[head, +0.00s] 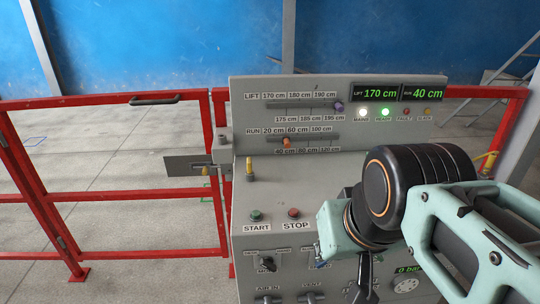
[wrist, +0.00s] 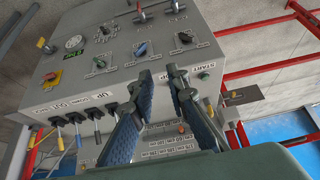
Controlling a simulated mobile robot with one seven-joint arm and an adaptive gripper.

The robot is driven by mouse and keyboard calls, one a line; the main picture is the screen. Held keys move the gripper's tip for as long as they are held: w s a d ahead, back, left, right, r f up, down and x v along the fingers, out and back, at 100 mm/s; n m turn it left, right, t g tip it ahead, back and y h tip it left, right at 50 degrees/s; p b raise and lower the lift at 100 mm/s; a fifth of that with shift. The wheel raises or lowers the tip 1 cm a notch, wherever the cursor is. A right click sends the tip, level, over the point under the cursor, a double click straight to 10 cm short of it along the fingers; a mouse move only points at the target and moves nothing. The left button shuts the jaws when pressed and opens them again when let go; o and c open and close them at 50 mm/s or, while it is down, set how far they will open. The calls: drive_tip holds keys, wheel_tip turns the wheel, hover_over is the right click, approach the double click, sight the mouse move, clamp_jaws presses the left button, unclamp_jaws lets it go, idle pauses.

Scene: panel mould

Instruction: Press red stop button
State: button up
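The red stop button (head: 293,213) sits on the sloping grey console top, above its STOP label, in the head view. The green start button (head: 256,215) is just left of it, and also shows in the wrist view (wrist: 204,76) right of my fingers. I cannot make out the stop button in the wrist view; my fingers cover part of the panel there. My gripper (wrist: 160,73) is open, with two blue-padded fingers apart and nothing between them. In the head view my arm hides most of the gripper, right of the stop button.
The grey console (head: 320,186) carries LIFT and RUN sliders, lamps and displays at the back. Several knobs (wrist: 140,48) and levers (wrist: 78,120) stand out from its panel. A red fence gate (head: 150,254) is at left. The console top around the stop button looks clear.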

clamp_jaws()
idle(0.8)
idle(0.4)
